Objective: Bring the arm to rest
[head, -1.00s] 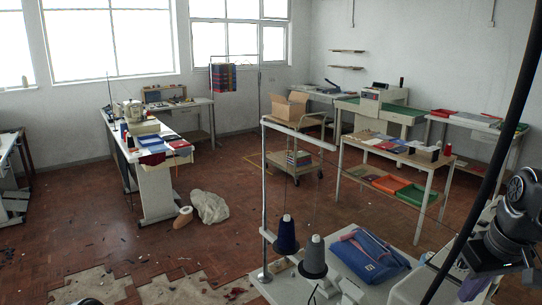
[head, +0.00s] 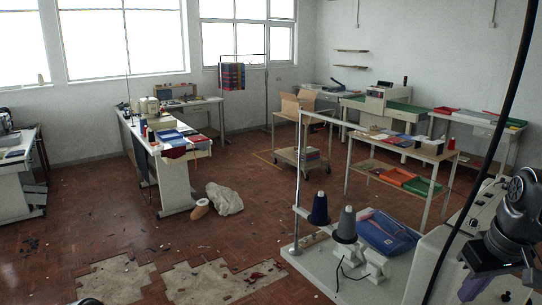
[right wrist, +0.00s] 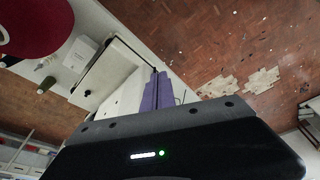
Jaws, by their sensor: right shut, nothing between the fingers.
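My right arm (head: 515,220) comes in at the right edge of the head view, bent and pointing down, in front of a pale machine housing. My right gripper (head: 475,288) has purple fingers low in that corner, partly cut off by the frame edge. In the right wrist view its purple fingers (right wrist: 158,92) lie together, shut and empty. The wrist body hides much of the lower part of that view. My left gripper does not show.
The pale machine (head: 455,235) stands close beside my right arm. A dark pole (head: 490,140) crosses the right side. Open parquet floor (head: 120,235) lies left, with broken pale patches.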

